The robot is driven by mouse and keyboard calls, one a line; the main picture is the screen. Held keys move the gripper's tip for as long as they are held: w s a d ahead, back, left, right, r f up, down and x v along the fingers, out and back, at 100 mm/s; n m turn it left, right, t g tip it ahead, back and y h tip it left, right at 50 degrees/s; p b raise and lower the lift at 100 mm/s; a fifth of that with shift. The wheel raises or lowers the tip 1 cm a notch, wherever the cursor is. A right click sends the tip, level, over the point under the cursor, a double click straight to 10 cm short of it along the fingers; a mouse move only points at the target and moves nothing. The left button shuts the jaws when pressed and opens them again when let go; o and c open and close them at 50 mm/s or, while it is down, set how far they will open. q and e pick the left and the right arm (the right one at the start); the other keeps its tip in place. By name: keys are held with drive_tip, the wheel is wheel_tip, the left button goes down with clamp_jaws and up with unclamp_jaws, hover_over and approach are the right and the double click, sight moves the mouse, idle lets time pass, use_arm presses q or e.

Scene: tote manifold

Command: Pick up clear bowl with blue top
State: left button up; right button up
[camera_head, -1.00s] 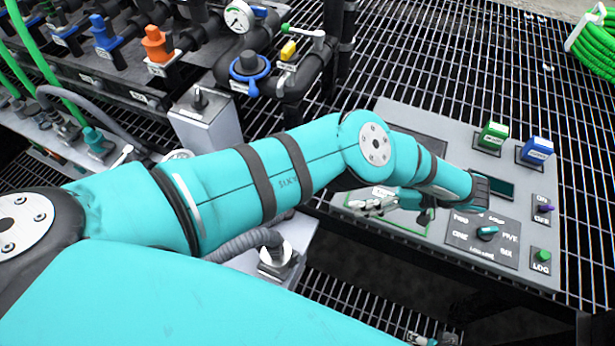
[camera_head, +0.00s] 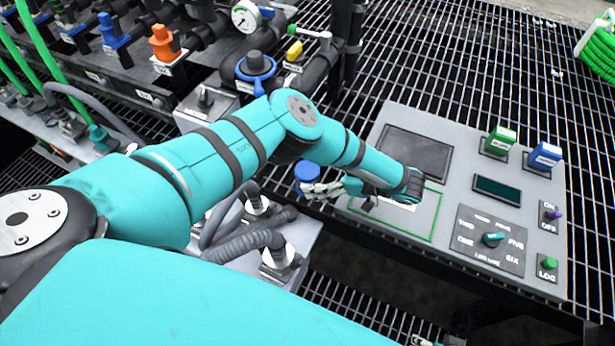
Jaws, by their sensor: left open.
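A round blue top (camera_head: 308,173) shows at the left edge of the grey control panel, just beyond my left gripper. It fits the top of the clear bowl; I cannot make out the clear body below it. My left gripper (camera_head: 316,189) reaches back left from its teal arm, over the panel's left edge. Its pale fingers are open and lie right beside the blue top, overlapping its lower edge in the picture. I cannot tell whether they touch it. My right gripper is not clearly seen.
The grey control panel (camera_head: 455,140) has a green-outlined area (camera_head: 425,228), a dark square, green and blue blocks, a dial and a switch. Pipes and valves (camera_head: 255,70) stand at the back left. A grey box with hoses (camera_head: 300,225) lies below the arm. Grating surrounds the panel.

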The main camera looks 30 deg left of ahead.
use_arm(q)
drive_tip(key=x, duration=0.4)
drive_tip(key=shift+w+r, duration=0.1)
drive_tip(key=c, duration=1.3)
